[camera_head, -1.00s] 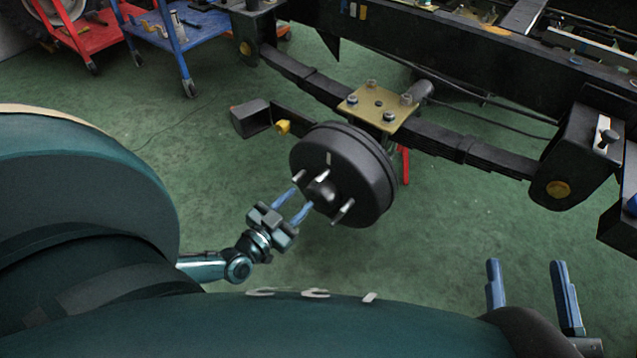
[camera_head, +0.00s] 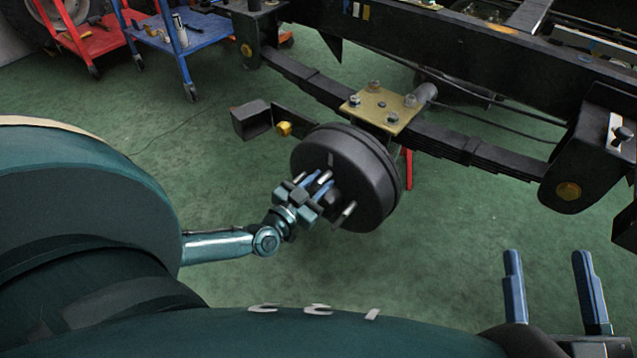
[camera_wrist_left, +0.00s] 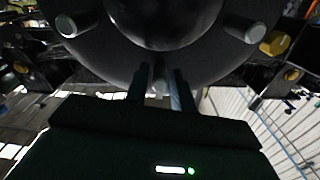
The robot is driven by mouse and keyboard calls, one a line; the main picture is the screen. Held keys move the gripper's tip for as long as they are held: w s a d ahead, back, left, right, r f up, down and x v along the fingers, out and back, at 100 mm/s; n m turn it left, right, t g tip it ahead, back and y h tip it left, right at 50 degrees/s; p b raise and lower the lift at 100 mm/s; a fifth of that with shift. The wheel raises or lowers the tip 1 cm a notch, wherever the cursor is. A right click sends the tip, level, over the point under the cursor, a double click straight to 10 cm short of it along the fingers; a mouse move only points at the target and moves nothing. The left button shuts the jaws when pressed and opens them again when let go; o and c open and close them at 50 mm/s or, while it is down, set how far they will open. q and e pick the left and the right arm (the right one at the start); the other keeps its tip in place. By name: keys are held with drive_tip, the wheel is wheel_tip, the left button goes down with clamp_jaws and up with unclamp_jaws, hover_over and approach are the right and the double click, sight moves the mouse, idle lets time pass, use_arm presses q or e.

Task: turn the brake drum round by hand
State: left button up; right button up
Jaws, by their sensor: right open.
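In the left wrist view the drum (camera_wrist_left: 105,62) fills the top. My left gripper (camera_head: 318,184) is at the drum face. In the wrist view its two fingers (camera_wrist_left: 163,88) stand apart on either side of the lowest stud (camera_wrist_left: 160,76), apparently with small gaps. My right gripper (camera_head: 548,257) is open and empty at the lower right, away from the drum.
A leaf spring (camera_head: 440,138) with a brass-coloured plate (camera_head: 380,108) runs above and behind the drum, under the dark chassis rail (camera_head: 480,60). A blue cart (camera_head: 190,40) and a red cart (camera_head: 95,40) stand at the back left. The green floor in front is clear.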

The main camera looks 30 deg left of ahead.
use_arm(q)
clamp_jaws()
idle(0.4)
